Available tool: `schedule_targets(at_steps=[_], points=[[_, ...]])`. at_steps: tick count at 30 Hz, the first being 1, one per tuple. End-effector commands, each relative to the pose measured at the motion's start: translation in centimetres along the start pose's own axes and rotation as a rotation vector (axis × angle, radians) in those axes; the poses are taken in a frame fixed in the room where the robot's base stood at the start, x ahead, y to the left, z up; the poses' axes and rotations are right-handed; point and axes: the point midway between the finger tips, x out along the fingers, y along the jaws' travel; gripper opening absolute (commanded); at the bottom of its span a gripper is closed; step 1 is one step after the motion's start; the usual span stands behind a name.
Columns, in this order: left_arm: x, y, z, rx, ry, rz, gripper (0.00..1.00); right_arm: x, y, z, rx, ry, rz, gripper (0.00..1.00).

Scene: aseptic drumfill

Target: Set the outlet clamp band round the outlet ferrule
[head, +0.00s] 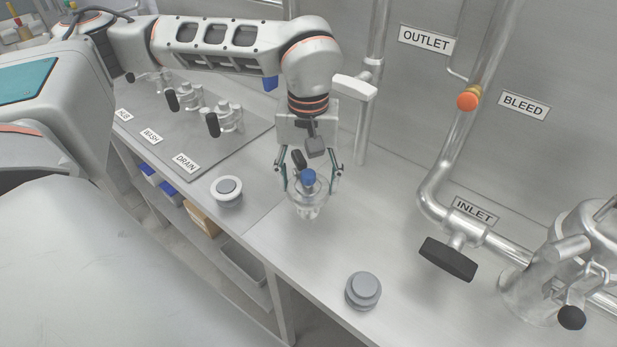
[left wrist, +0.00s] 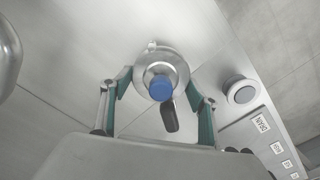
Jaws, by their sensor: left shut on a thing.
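My left gripper (head: 309,180) reaches down over the bench, its two fingers on either side of a round metal band (head: 308,207) with a blue knob (head: 308,178), which I take for the outlet clamp band. It is shut on this band. In the left wrist view, the band (left wrist: 176,60) shows between the fingertips, with the blue knob (left wrist: 161,88) and a black handle (left wrist: 169,115) towards me. I cannot tell whether the band touches the bench or surrounds anything. The outlet ferrule is not clearly made out. The OUTLET label (head: 426,39) is on the back wall. My right gripper is not in view.
A white round part (head: 227,190) and a grey stepped disc (head: 363,290) stand on the bench. Valves with black handles (head: 224,120) sit on a labelled plate at left. Pipework (head: 440,185) with the black inlet handle (head: 447,260) stands right. Bench between is clear.

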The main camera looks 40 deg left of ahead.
Motion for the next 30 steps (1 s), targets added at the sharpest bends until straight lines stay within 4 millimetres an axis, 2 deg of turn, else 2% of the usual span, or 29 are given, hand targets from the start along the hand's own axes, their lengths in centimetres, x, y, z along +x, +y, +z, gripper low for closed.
schedule_targets(at_steps=[3, 4, 6, 15, 19, 23, 30], points=[[0.1, 0.0, 0.0, 0.000, -0.001, -0.001, 0.33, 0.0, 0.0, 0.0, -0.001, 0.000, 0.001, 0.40], [0.1, 0.0, 0.0, 0.000, -0.001, -0.001, 0.68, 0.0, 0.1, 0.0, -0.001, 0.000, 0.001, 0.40], [0.1, 0.0, 0.0, 0.001, -0.001, -0.001, 0.80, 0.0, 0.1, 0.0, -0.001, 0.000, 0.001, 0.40], [0.1, 0.0, 0.0, 0.001, -0.001, -0.002, 0.80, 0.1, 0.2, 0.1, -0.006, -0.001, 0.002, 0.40], [-0.6, 0.0, 0.0, 0.000, 0.001, -0.001, 0.80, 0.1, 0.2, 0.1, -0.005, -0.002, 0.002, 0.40], [-2.6, 0.1, -0.1, 0.000, 0.002, 0.001, 0.80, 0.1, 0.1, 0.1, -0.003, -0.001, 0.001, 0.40], [-7.6, 0.1, -0.1, 0.001, 0.003, 0.001, 0.80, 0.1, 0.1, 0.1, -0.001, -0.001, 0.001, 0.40]])
